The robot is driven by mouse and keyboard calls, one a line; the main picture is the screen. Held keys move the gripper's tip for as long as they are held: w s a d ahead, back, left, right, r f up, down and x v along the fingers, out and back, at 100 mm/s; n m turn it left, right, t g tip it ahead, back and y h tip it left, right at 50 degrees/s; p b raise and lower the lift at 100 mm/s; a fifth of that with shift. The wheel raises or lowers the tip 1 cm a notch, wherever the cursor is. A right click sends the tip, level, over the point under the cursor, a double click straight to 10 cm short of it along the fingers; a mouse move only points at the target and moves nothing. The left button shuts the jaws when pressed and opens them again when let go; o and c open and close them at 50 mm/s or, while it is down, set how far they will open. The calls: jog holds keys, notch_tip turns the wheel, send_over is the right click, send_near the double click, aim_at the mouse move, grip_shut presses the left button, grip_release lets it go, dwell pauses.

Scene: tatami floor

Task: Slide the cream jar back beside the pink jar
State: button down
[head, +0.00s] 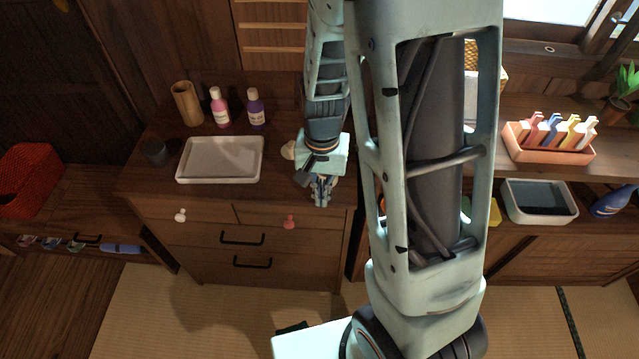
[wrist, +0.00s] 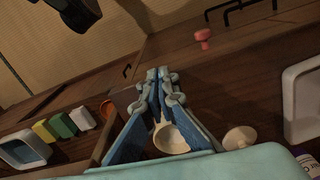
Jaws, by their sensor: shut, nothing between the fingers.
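A cream, round, open-topped vessel (wrist: 170,138), which looks like the cream jar, shows between my finger links in the wrist view, back from the fingertips. A cream knobbed lid-like piece (wrist: 238,137) lies beside it; a cream shape (head: 289,150) also shows left of my wrist in the head view. A pink bottle-shaped jar (head: 219,107) with a pale cap stands upright at the cabinet's back. My gripper (head: 321,203) is over the cabinet's right front; its fingertips meet in the wrist view (wrist: 158,75), holding nothing. My arm hides the vessel in the head view.
A purple bottle (head: 256,110) stands right of the pink one, a wooden cup (head: 187,104) left. Drawer knobs, one pink (head: 289,221), stick out in front.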

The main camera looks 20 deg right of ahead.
jog(key=shift+w+d+r, duration=0.1)
jog(key=shift+w+d, duration=0.25)
jog(key=shift+w, duration=0.4)
jog(key=shift+w+d+r, duration=0.1)
jog(key=shift+w+d, duration=0.2)
jog(key=shift+w, duration=0.4)
jog(key=w+d, duration=0.1)
jog(key=w, duration=0.3)
jog(key=w+d, duration=0.2)
jog(key=w, duration=0.1)
jog(key=w+d, duration=0.2)
jog(key=w, duration=0.2)
jog(key=shift+w+d+p, duration=0.1)
jog(key=shift+w+p, duration=0.2)
jog(key=shift+p, duration=0.1)
jog(key=shift+s, duration=0.1)
